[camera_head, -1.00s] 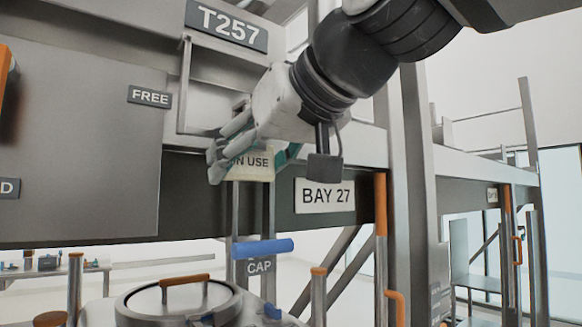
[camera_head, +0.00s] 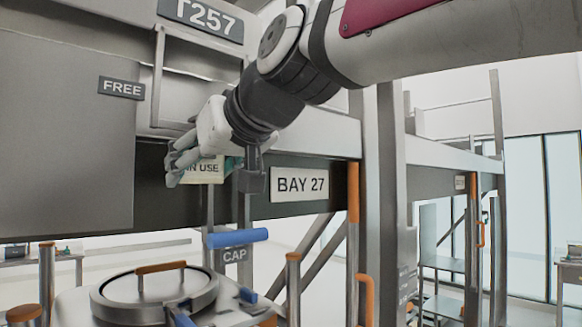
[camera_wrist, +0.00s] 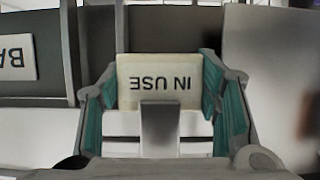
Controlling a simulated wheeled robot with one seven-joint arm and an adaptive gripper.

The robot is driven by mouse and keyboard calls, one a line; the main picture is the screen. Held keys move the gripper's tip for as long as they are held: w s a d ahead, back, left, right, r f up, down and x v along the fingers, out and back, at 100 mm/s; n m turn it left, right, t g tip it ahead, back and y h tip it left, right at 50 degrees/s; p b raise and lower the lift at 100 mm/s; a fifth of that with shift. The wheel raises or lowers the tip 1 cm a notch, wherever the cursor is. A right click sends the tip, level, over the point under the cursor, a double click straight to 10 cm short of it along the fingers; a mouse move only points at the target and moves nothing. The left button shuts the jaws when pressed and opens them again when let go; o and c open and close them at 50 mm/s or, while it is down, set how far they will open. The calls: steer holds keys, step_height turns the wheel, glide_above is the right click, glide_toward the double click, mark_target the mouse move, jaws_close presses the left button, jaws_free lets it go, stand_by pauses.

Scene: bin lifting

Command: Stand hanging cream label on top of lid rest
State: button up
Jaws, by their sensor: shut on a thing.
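The cream label (camera_head: 207,171) reads IN USE and is in my gripper (camera_head: 190,168), in front of the dark beam. In the wrist view the label (camera_wrist: 133,66) stands upside down between the two teal-padded fingers of my gripper (camera_wrist: 160,100), which are shut on its side edges. A grey upright piece shows in front of the label's middle. Whether the label still touches a hook or support behind it is hidden. Below and left of the blue bar stands a round metal lid (camera_head: 115,300) with an orange handle. I cannot tell which part is the lid rest.
A BAY 27 plate (camera_head: 299,184) is on the beam right of my gripper. A blue bar (camera_head: 237,237) with a CAP tag (camera_head: 234,255) stands below. A FREE plate (camera_head: 121,87) and a T257 plate (camera_head: 201,17) are above left. Orange-topped posts (camera_head: 293,258) stand around the lid.

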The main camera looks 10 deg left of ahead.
steer(key=shift+f, duration=0.15)
steer(key=o, duration=1.1)
steer(key=b+v, duration=0.2)
steer(key=v, duration=1.1)
steer(key=shift+s+d+r, duration=0.2)
steer(key=shift+r, duration=0.2)
